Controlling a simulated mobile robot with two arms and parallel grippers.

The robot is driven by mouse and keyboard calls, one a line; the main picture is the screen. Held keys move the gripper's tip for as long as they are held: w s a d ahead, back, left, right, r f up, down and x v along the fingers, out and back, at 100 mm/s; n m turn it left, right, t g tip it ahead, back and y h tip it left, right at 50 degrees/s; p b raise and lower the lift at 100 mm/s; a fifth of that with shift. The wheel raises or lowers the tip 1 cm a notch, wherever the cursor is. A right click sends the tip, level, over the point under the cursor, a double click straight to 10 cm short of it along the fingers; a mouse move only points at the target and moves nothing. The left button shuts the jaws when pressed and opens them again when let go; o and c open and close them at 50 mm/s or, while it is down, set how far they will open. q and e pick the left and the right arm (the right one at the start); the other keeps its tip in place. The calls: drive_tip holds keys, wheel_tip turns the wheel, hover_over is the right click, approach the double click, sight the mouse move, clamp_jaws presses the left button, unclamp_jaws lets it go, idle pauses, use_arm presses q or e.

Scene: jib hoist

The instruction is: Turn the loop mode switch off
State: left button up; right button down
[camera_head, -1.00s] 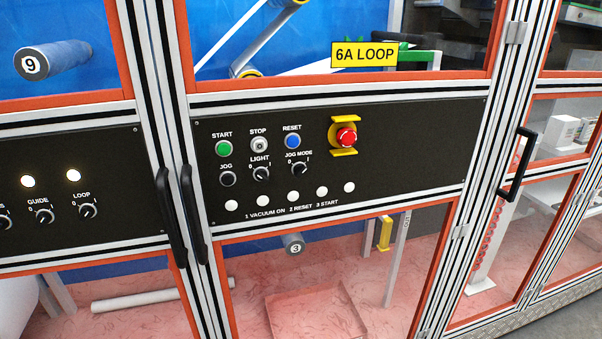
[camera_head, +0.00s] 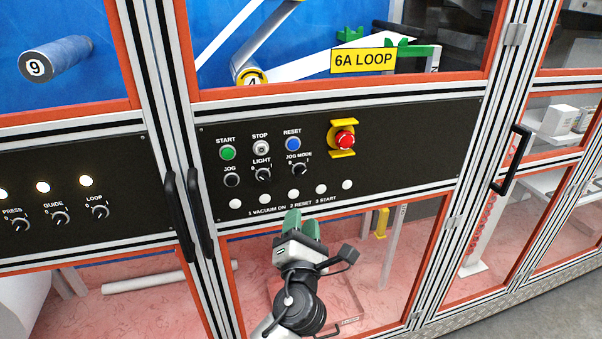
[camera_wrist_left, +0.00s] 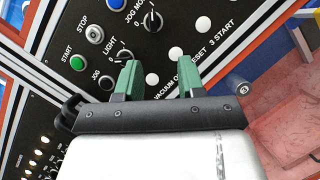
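A black rotary switch labelled LOOP (camera_head: 99,212) is on the left dark panel, below a lit white lamp. No label reads loop mode; a switch labelled JOG MODE (camera_head: 299,169) is on the right panel, under the 6A LOOP sign (camera_head: 363,60). The JOG MODE switch also shows in the left wrist view (camera_wrist_left: 153,21). Both pointers are too small to read surely. My left gripper (camera_head: 300,220) is in front of the right panel's lower edge, right of the LOOP switch. In the left wrist view its green fingers (camera_wrist_left: 160,80) are apart and empty. My right gripper is not in view.
Black door handles (camera_head: 186,215) stand out between the two panels. A red emergency stop (camera_head: 345,140) with a yellow guard, START, STOP and RESET buttons and a LIGHT switch (camera_head: 263,174) are on the right panel. GUIDE (camera_head: 59,218) and PRESS (camera_head: 19,225) switches sit left of LOOP.

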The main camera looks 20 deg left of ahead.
sight(301, 175)
use_arm(q)
drive_tip(key=shift+y, duration=0.3)
drive_tip(key=x, duration=0.3)
drive_tip(key=p+x, duration=0.1)
drive_tip(key=x, duration=0.3)
drive_tip(key=r+p+x, duration=0.1)
drive_tip(key=x, duration=0.3)
drive_tip(key=shift+s+d+r, duration=0.1)
drive_tip(key=shift+s, duration=0.05)
drive_tip(key=c, duration=0.6)
drive_tip(key=shift+s, duration=0.1)
clamp_jaws()
drive_tip(key=shift+s+r, duration=0.1)
drive_tip(key=shift+r, duration=0.05)
